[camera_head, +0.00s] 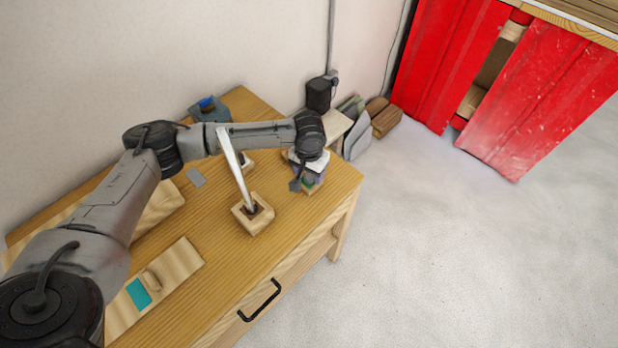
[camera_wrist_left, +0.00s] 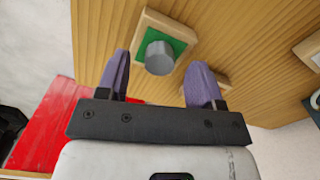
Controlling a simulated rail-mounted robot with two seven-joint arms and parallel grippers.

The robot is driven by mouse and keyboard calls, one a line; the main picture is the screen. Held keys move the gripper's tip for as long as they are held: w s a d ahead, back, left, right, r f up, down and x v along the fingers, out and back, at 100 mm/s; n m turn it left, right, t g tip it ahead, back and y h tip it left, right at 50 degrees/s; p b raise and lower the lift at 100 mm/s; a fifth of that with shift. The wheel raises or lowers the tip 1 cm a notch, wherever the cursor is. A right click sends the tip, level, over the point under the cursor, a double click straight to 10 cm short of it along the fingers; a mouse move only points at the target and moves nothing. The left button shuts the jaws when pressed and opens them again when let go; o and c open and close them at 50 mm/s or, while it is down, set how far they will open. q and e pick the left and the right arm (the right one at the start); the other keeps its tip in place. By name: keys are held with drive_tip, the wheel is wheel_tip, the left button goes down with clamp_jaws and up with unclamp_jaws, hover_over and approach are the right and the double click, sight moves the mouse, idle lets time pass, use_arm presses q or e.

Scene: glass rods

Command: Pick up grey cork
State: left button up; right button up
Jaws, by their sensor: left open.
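The grey cork (camera_wrist_left: 160,57) is a short grey cylinder on a green square (camera_wrist_left: 152,36) set in a small wooden block (camera_wrist_left: 181,31). My left gripper (camera_wrist_left: 158,64) is open, with one purple finger on each side of the cork in the left wrist view. The cork lies between the fingers in the picture, and no contact shows. The cork is hidden there. My right gripper is out of view.
A pale upright rod (camera_head: 236,166) stands in a wooden holder (camera_head: 252,222) left of the gripper, close to my arm. A board with a teal patch (camera_head: 138,293) lies on the wooden table (camera_head: 222,243). The table's right edge is near the block.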

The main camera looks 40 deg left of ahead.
use_arm(q)
drive_tip(key=shift+f, duration=0.75)
